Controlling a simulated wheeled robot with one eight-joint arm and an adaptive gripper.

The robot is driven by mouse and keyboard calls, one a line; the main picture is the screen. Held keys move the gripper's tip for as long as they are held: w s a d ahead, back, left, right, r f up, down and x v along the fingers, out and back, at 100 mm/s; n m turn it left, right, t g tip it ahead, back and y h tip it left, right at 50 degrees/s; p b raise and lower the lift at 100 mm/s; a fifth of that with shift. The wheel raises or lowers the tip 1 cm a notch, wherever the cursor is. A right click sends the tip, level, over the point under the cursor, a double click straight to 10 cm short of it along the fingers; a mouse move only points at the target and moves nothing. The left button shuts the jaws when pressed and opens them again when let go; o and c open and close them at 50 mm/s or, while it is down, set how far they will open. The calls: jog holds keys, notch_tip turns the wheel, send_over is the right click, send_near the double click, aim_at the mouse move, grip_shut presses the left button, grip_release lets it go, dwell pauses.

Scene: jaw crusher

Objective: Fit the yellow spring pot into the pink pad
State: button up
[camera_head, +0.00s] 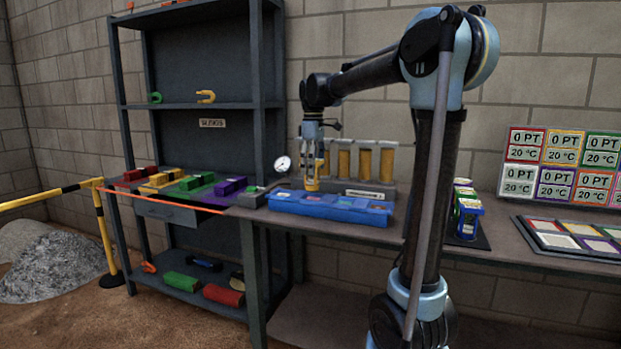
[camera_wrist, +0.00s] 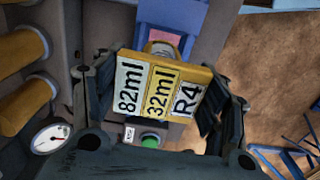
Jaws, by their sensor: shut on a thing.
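My gripper (camera_head: 312,178) points down over the blue tray (camera_head: 330,207) on the bench. It is shut on the yellow spring pot (camera_wrist: 160,85), with one finger on each side in the wrist view. The pot's label plates read 82ml, 32ml and R4. The pot also shows in the camera_head view (camera_head: 311,185), low between my fingers and close above or at the tray; contact is unclear. The pink pad (camera_wrist: 163,37) shows beyond the pot in the wrist view, within a blue surround, partly hidden by the pot. Its place in the camera_head view is too small to tell.
Yellow cylinders (camera_head: 364,160) stand on a rack behind the tray, with a round gauge (camera_head: 282,164) to its left. Colored blocks (camera_head: 189,183) lie on the left shelf bench. A blue holder (camera_head: 468,218) stands at right. Bench space between tray and holder is mostly clear.

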notch_tip(320, 180, down, 3)
jog(key=shift+f, duration=0.2)
jog(key=o, duration=1.2)
notch_tip(320, 180, up, 12)
jog(key=shift+r, duration=0.1)
jog(key=shift+s, duration=0.15)
